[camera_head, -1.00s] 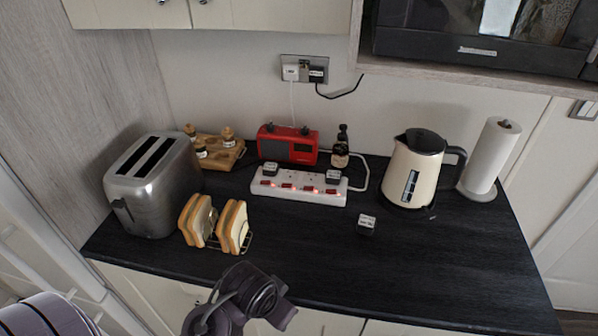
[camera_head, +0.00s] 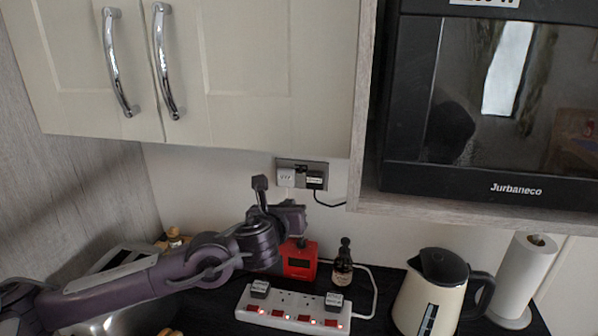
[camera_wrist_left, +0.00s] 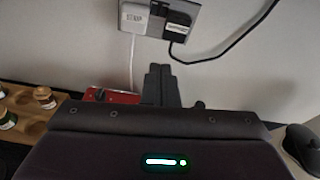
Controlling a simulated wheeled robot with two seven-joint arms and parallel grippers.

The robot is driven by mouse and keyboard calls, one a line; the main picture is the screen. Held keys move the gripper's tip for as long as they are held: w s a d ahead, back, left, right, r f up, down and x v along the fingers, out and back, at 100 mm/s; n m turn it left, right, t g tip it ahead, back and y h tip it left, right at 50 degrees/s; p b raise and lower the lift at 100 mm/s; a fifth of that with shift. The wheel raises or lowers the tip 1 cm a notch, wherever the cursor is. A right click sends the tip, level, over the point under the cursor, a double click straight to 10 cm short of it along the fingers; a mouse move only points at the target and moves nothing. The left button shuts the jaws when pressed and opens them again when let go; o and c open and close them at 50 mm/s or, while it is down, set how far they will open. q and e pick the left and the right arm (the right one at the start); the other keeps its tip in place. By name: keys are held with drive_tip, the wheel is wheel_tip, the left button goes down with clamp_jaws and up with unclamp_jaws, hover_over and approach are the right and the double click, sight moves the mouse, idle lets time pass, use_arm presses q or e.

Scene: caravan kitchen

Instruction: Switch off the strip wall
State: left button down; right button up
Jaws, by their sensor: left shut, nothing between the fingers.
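The double wall socket (camera_head: 302,174) is on the back wall under the cupboard. It holds a white plug (camera_head: 286,177) on the left and a black plug (camera_head: 316,181) on the right; both also show in the wrist view, the white one (camera_wrist_left: 133,20) with a white cord. Its switches are too small to read. My left gripper (camera_head: 260,184) is shut and empty, left of and slightly below the socket in the head view. In the wrist view its closed fingertips (camera_wrist_left: 160,72) are below the socket, apart from it. The white power strip (camera_head: 294,308) lies on the counter with red switches lit.
The red radio (camera_head: 300,262) stands behind the strip, partly hidden by my left arm. A dark bottle (camera_head: 343,265), kettle (camera_head: 432,290) and paper roll (camera_head: 522,278) stand to the right. The cupboard (camera_head: 250,75) and microwave (camera_head: 480,100) hang above.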

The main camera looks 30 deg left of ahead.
use_arm(q)
wheel_tip(320, 180, up, 3)
drive_tip(key=a+m, duration=0.1)
drive_tip(key=a, duration=0.1)
drive_tip(key=p, duration=0.2)
approach(297, 167)
drive_tip(key=shift+y, duration=0.3)
drive_tip(key=p+x, duration=0.4)
drive_tip(key=x, duration=0.1)
drive_tip(key=shift+w+d+f, duration=0.2)
drive_tip(key=shift+w+a+f+p, duration=0.15)
drive_tip(key=shift+w+p, duration=0.2)
drive_tip(key=shift+w, duration=0.2)
use_arm(e)
wheel_tip(297, 167, up, 7)
drive_tip(key=s, duration=0.1)
drive_tip(key=shift+d+f, duration=0.2)
drive_tip(key=shift+d, duration=0.05)
drive_tip(key=shift+d, duration=0.15)
